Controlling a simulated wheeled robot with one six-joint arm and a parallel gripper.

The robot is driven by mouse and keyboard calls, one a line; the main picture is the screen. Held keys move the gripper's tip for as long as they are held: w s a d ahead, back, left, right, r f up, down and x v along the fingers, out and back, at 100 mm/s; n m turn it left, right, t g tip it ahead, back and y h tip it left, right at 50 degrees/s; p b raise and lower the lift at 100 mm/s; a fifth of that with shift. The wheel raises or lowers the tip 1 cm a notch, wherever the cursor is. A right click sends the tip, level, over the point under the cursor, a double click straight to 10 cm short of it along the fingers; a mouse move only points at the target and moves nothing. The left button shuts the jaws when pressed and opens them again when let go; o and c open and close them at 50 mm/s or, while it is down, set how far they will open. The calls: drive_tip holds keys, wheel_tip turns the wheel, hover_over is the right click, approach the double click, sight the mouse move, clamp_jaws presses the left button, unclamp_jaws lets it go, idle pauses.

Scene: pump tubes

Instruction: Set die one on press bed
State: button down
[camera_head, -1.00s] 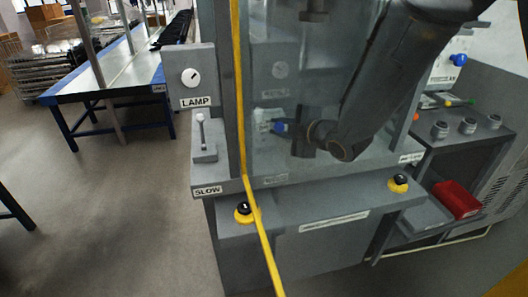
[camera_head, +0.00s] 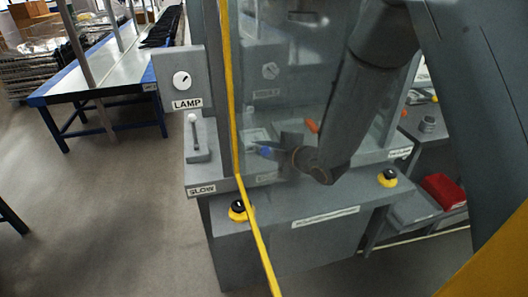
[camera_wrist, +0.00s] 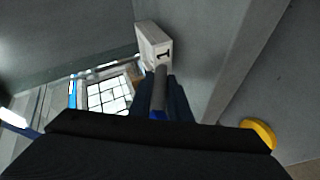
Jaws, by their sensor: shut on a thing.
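Die one (camera_wrist: 153,45) is a pale grey block marked "1", seen in the wrist view just beyond the fingertips. My gripper (camera_wrist: 160,85) has dark fingers shut on it. In the head view my gripper (camera_head: 265,151), with a blue part near its tip, reaches into the press (camera_head: 275,100) behind the yellow-edged guard. The die cannot be made out clearly there. The press bed is partly hidden behind my arm and the guard, and I cannot tell whether the die touches it.
The yellow strip (camera_head: 229,100) runs down the press front. A lamp switch box (camera_head: 181,75) and a lever (camera_head: 196,135) stand at left. Two yellow-based buttons (camera_head: 238,209) are on the front ledge. A red bin (camera_head: 443,192) sits at right. Open floor lies left.

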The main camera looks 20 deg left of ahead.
drive_tip(key=shift+f, duration=0.65)
drive_tip(key=shift+f, duration=0.15)
drive_tip(key=c, duration=1.9)
unclamp_jaws()
drive_tip(key=shift+f, duration=0.1)
drive_tip(key=shift+s+d+r, duration=0.1)
drive_tip(key=shift+d+r, duration=0.1)
drive_tip(key=shift+r, duration=0.05)
drive_tip(key=b+v, duration=0.2)
drive_tip(key=v, duration=0.9)
drive_tip(key=shift+s+d+r+b, duration=0.1)
drive_tip(key=shift+s+d+b, duration=0.15)
drive_tip(key=shift+b, duration=0.15)
